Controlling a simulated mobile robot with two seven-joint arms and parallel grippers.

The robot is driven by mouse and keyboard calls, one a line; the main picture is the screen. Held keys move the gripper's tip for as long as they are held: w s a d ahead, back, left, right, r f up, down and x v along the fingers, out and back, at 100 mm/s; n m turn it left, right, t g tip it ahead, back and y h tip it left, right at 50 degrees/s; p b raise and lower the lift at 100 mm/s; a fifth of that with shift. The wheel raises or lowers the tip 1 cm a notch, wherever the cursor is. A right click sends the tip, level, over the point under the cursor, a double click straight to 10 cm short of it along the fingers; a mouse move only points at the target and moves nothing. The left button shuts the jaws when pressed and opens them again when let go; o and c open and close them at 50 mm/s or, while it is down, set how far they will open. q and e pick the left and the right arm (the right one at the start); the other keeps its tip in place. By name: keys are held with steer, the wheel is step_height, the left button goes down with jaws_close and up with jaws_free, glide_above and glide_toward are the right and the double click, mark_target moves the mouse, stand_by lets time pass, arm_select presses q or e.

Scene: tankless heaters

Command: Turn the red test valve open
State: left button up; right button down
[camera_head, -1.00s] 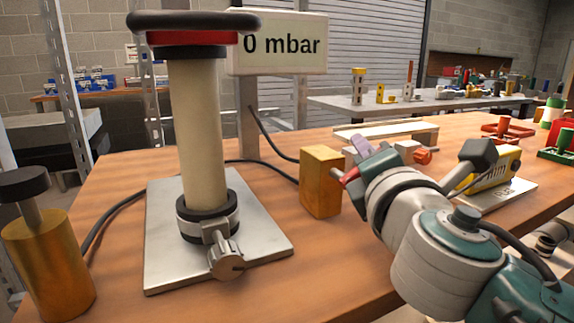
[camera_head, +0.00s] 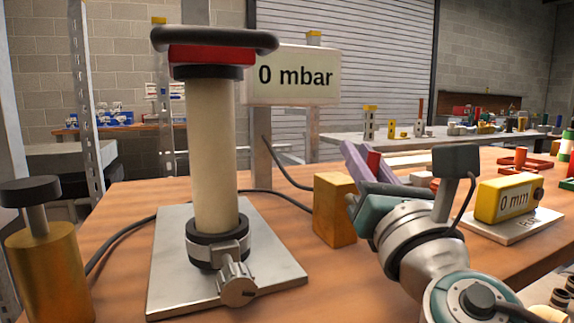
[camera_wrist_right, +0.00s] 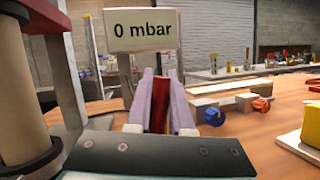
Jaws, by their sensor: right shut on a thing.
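My right gripper (camera_head: 364,160) is raised over the bench, beside the brass-coloured block. In the right wrist view its lilac fingers (camera_wrist_right: 161,90) are shut on a narrow red piece (camera_wrist_right: 160,103). This red piece also shows between the fingers in the head view (camera_head: 374,161); I cannot tell what it belongs to. An orange-red knob (camera_wrist_right: 262,104) sits on a pale block in the right wrist view, apart from the gripper. A blue knob (camera_wrist_right: 214,115) is left of it. The gauge sign (camera_head: 293,75) reads 0 mbar. My left gripper is not in view.
A pale column (camera_head: 212,155) with a black-rimmed red top stands on a metal plate (camera_head: 175,275). The brass-coloured block (camera_head: 335,208) is close to my right gripper. A yellow 0 mm gauge (camera_head: 508,199) stands right. A brass cylinder (camera_head: 48,275) stands at left.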

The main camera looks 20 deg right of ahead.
steer(key=shift+a+n+t+y, duration=0.3)
steer(key=shift+a+n+y, duration=0.15)
steer(key=shift+n, duration=0.65)
steer(key=shift+y, duration=0.25)
steer(key=c, duration=0.8)
jaws_free()
steer(key=shift+s, duration=0.15)
steer(key=b+v, duration=0.1)
steer(key=v, duration=0.8)
steer(key=shift+s+f, duration=0.15)
steer(key=shift+s, duration=0.2)
